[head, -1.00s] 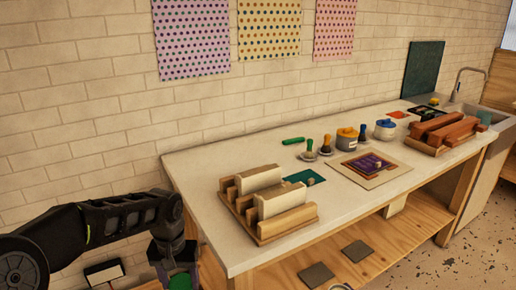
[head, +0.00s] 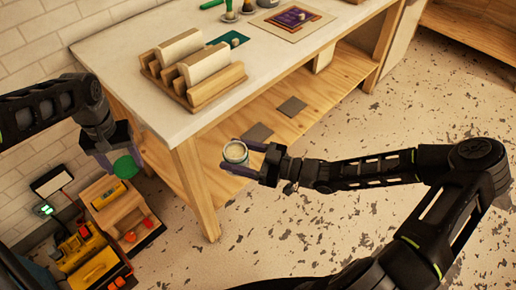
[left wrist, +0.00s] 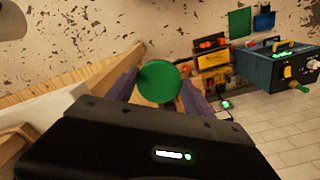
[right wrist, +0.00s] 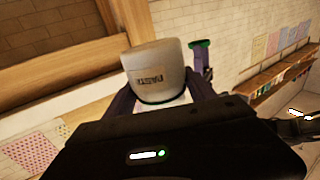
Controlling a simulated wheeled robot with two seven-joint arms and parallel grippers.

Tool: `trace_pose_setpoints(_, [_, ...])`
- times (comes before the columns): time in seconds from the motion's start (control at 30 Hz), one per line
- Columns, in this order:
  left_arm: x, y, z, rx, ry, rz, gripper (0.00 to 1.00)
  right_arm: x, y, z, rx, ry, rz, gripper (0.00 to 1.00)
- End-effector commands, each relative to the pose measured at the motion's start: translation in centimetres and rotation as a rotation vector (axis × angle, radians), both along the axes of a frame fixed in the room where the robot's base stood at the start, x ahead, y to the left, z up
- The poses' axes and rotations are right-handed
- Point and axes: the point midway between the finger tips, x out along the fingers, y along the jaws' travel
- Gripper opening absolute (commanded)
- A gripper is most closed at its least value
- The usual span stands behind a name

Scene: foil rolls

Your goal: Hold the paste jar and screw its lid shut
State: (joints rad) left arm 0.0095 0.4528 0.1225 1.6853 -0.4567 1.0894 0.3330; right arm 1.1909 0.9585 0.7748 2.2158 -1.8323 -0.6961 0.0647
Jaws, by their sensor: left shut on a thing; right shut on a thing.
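The paste jar (head: 235,157) is held upright in my right gripper (head: 248,160), in front of the table's near corner. Its top is uncovered and looks pale inside. The left wrist view shows the lid (left wrist: 159,81) face on between both fingertips.
The white-topped workbench (head: 116,55) stands behind, with a wooden rack (head: 190,75) of pale blocks near its end. Yellow and black equipment (head: 88,262) and a wooden box (head: 118,215) stand at lower left. Open speckled floor (head: 300,225) lies below the jar.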

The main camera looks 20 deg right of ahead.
Motion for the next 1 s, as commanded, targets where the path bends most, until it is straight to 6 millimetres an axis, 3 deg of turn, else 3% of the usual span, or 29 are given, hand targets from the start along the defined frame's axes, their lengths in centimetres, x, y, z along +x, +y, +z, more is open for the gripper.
trace_pose_setpoints(0.1, [0.0,0.0,0.0,0.0,0.0,0.0,0.23,0.3,2.3,-0.2,-0.001,-0.004,0.099,0.0])
trace_pose_setpoints(0.33, [0.0,0.0,0.0,0.0,0.0,0.0,0.23,0.6,4.5,-0.5,0.003,-0.002,0.201,0.0])
trace_pose_setpoints(0.77, [0.0,-0.1,0.0,0.0,0.0,0.0,0.23,0.6,4.7,-0.6,0.002,0.001,0.213,0.0])
trace_pose_setpoints(1.0, [0.0,-2.3,1.3,0.001,0.007,0.026,0.23,0.6,4.7,-0.6,0.003,0.001,0.213,0.0])
